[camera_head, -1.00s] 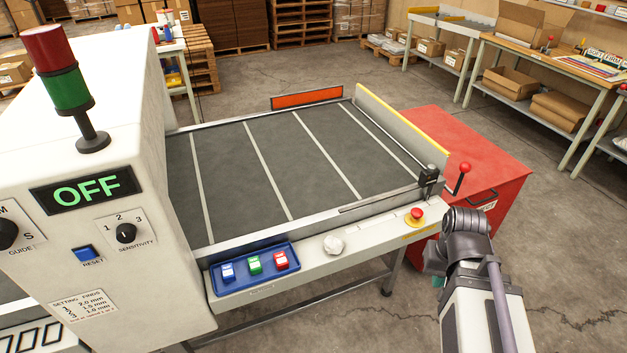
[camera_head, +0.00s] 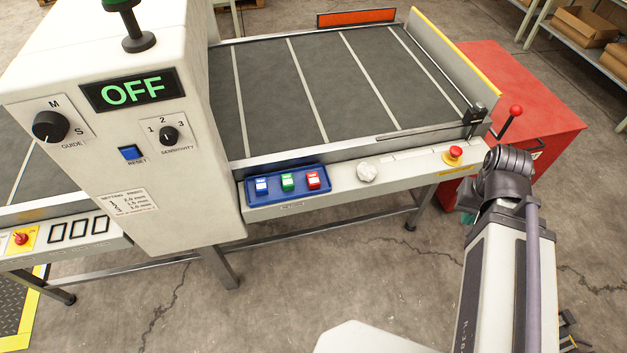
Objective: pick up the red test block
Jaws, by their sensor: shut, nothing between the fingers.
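The red test block (camera_head: 313,181) sits at the right end of a blue tray (camera_head: 288,198) on the machine's front ledge. It has a pale label on top. A green block (camera_head: 287,182) and a blue block (camera_head: 261,186) stand to its left in the same tray, with small gaps between them. My arm shows at the right, its dark joint near the ledge's right end, well apart from the tray. My gripper's fingers cannot be made out; nothing of mine touches the red block.
A red emergency button (camera_head: 455,152) and a red-knobbed lever (camera_head: 514,112) are near my arm. The white machine housing (camera_head: 190,200) rises left of the tray. A red cabinet (camera_head: 540,105) stands at the right.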

